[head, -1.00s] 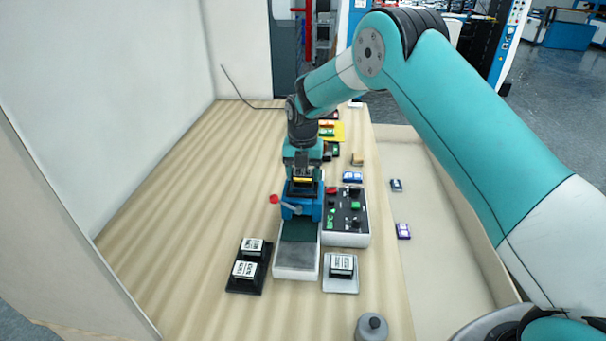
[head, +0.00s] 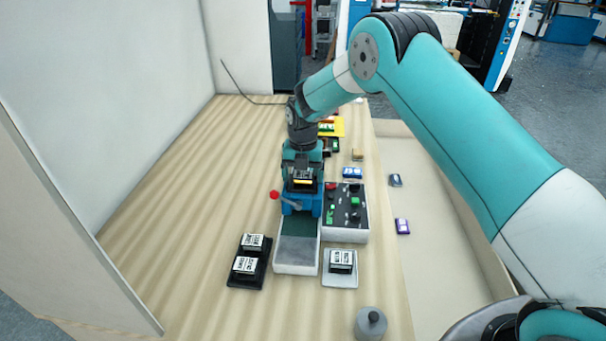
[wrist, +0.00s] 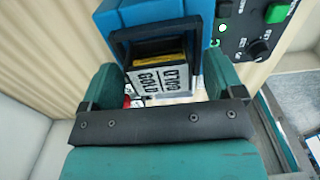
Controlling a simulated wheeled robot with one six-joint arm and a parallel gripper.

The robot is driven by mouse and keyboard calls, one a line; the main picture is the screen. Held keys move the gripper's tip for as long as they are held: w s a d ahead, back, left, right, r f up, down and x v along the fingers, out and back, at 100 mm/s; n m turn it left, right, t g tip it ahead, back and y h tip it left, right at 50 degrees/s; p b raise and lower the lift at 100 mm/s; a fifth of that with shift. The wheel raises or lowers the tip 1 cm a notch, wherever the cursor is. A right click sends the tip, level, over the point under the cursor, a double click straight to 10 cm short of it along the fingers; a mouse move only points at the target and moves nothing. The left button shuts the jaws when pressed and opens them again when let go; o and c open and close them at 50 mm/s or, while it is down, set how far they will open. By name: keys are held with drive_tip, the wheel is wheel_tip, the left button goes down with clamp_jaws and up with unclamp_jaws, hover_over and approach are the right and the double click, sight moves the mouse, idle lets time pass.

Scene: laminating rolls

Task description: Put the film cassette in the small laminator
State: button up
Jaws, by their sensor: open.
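The small laminator (head: 303,203) is blue, with a pale base and a dark green bed, and stands mid-table. In the wrist view its blue body (wrist: 150,14) has a black-framed opening. A film cassette (wrist: 162,80) with a white label reading GOLD and a yellow edge sits at this opening, partly inside the frame. It also shows in the head view as a black and yellow piece (head: 303,181). How deep it sits is unclear. My gripper (wrist: 164,78) is open, its teal fingers either side of the cassette with gaps. It also shows above the laminator (head: 302,163).
A control box (head: 346,210) with buttons and knobs stands close at the laminator's right. A red-knobbed lever (head: 275,195) sticks out left. A black tray (head: 237,283) and a grey tray (head: 340,282) hold labelled blocks in front. A grey weight (head: 370,323) stands nearer. Table left is clear.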

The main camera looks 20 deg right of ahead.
sight(303, 174)
wheel_tip(303, 174, up, 12)
drive_tip(key=f+b, duration=0.1)
drive_tip(key=b, duration=0.4)
drive_tip(key=s+a+r+m, duration=0.2)
drive_tip(key=s+r+m, duration=0.3)
drive_tip(key=s+r, duration=0.15)
drive_tip(key=s+a+m+y, duration=0.1)
drive_tip(key=s+m+y, duration=0.1)
drive_tip(key=s+m, duration=0.7)
drive_tip(key=s+a+r+m+y, duration=0.1)
drive_tip(key=s+m, duration=0.9)
drive_tip(key=s, duration=1.3)
drive_tip(key=shift+s+a+r+y, duration=0.3)
drive_tip(key=shift+y, duration=0.3)
drive_tip(key=shift+f, duration=0.1)
